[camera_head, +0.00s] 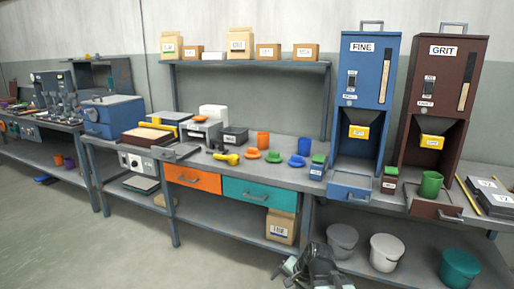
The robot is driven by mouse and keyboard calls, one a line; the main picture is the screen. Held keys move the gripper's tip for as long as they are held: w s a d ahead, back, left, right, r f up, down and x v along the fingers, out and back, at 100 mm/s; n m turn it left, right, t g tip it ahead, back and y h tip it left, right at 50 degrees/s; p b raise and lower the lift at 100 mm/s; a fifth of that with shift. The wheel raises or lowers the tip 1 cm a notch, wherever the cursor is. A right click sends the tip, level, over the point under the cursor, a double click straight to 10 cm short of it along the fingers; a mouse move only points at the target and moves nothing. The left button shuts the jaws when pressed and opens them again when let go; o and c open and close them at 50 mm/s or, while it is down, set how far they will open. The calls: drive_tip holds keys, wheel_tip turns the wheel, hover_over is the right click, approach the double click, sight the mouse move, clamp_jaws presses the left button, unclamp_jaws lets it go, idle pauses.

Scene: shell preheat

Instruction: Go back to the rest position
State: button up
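My gripper (308,264) shows at the bottom of the head view, dark and folded in low in front of the bench. It is well below the bench top and apart from the things on it. The frame's lower edge cuts off part of the arm, and the fingers are too small and dark to tell open from shut. I see nothing clearly held in it.
The long bench (300,178) carries a blue FINE dispenser (367,70), a brown GRIT dispenser (442,75), a green cup (431,184) and several small coloured items. Buckets (387,252) stand on the lower shelf near my gripper. The floor (205,262) at front left is clear.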

drive_tip(key=s+d+f+n+g+h, duration=0.2)
drive_tip(key=s+d+n+g+h, duration=0.15)
drive_tip(key=s+d+n, duration=0.4)
wheel_tip(320, 180, up, 30)
drive_tip(key=p, duration=2.9)
drive_tip(key=shift+a+f+p, duration=0.25)
drive_tip(key=shift+a+p, duration=0.1)
drive_tip(key=shift+a, duration=0.1)
drive_tip(key=shift+s+d, duration=0.1)
